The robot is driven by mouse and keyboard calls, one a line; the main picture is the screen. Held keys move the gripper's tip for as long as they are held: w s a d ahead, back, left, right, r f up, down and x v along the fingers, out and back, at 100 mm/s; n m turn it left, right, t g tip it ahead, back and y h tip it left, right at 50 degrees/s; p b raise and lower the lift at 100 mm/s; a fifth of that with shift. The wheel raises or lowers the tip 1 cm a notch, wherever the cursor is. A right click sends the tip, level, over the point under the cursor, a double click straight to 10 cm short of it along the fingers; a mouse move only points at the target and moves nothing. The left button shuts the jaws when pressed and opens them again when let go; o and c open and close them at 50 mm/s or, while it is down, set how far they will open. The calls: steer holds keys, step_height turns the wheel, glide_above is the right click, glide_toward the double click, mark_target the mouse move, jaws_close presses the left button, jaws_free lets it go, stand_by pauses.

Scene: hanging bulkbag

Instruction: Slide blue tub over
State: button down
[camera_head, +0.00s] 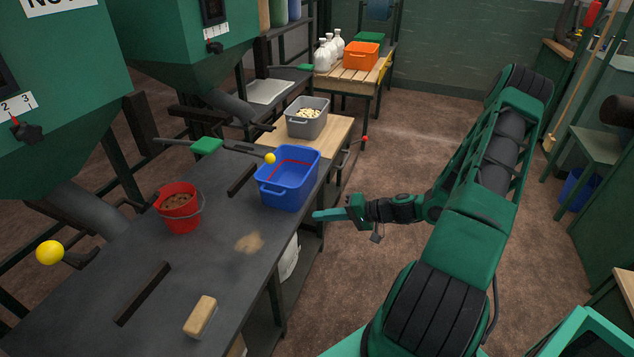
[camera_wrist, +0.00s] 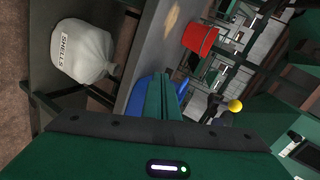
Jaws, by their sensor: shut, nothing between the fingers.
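The blue tub (camera_head: 284,192) stands on the dark metal bench (camera_head: 150,265), near its right edge and far end. It looks empty, with a red line around its inner wall. My gripper (camera_head: 316,215) is shut and empty, to the right of the tub, beyond the bench's edge, its fingers pointing left. A small gap shows between the fingertips and the tub in the head view. In the wrist view my shut fingers (camera_wrist: 166,95) cover most of the tub (camera_wrist: 146,92), and only part of its blue side shows.
A red bucket (camera_head: 179,210) of brown material stands left of the tub. A dark bar (camera_head: 241,180) lies between them. A grey tub (camera_head: 307,118) sits on the wooden board behind. A block brush (camera_head: 200,316) lies nearer. A white SHELLS sack (camera_wrist: 83,50) is below the bench.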

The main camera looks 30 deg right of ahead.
steer(key=w+d+m+t+h, duration=0.2)
steer(key=w+d+m+t, duration=0.15)
steer(key=d+t, duration=0.2)
steer(key=m+t+h, duration=0.2)
steer(key=m+h, duration=0.4)
glide_toward(313, 173)
steer(key=w, duration=0.4)
steer(key=shift+w+d, duration=0.2)
steer(key=shift+w, duration=0.3)
steer(key=shift+w+a, duration=0.25)
steer(key=shift+a, duration=0.1)
